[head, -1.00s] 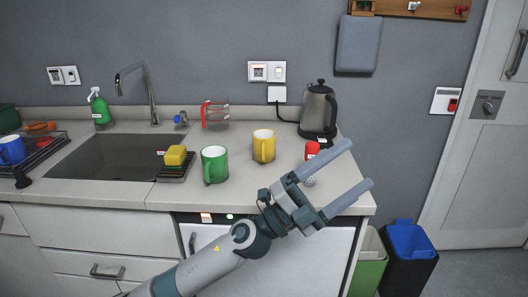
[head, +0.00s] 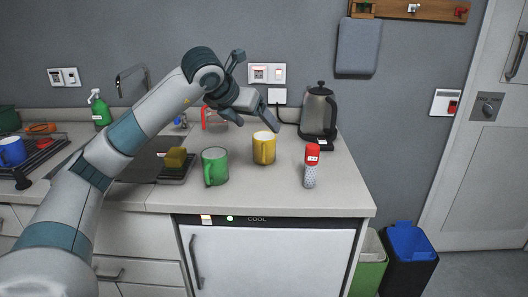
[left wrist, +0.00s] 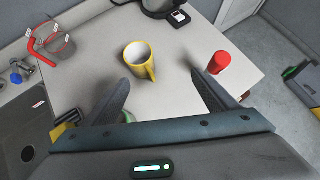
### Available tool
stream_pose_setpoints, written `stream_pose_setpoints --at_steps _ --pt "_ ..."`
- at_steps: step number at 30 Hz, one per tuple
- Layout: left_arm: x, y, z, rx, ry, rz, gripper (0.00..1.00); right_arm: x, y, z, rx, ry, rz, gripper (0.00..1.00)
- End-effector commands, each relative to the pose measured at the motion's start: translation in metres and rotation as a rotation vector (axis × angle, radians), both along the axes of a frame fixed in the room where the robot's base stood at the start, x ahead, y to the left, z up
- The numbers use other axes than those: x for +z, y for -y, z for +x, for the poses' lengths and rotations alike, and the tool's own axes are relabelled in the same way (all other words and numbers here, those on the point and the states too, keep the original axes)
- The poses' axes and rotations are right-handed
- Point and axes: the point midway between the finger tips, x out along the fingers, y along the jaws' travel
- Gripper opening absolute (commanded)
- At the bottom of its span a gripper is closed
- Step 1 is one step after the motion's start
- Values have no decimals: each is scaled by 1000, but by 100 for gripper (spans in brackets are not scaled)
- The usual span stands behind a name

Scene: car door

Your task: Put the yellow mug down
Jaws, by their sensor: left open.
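The yellow mug (head: 264,148) stands upright on the counter, between the green mug (head: 215,166) and the kettle. In the left wrist view the yellow mug (left wrist: 138,58) is beyond my fingertips, with its handle towards the gripper. My left gripper (head: 254,108) is open and empty, raised above the counter behind and a little left of the yellow mug in the head view. In the left wrist view its two fingers (left wrist: 160,88) are spread wide, apart from the mug. My right gripper is not in view.
A red-capped shaker (head: 311,166) stands right of the mug, and a kettle (head: 318,110) behind it. A red-handled glass item (left wrist: 48,42) is at the left. The sink (head: 130,168) lies partly behind my arm. The front right counter is clear.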

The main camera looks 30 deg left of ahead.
Motion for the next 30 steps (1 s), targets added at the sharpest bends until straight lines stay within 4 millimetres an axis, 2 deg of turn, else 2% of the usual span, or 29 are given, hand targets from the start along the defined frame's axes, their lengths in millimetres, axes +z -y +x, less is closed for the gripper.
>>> stream_pose_setpoints --at_steps 1,5,17,23,30 --pt "7 -15 -3 42 -1 22 80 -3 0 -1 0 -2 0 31" --pt "14 -32 -7 94 -7 48 80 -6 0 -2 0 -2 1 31" --pt "12 -33 -6 96 -9 49 80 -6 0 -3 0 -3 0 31" --pt "-2 -35 7 96 -13 48 80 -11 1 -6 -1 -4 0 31" --pt "-30 -39 36 95 -13 47 80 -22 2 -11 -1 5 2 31"
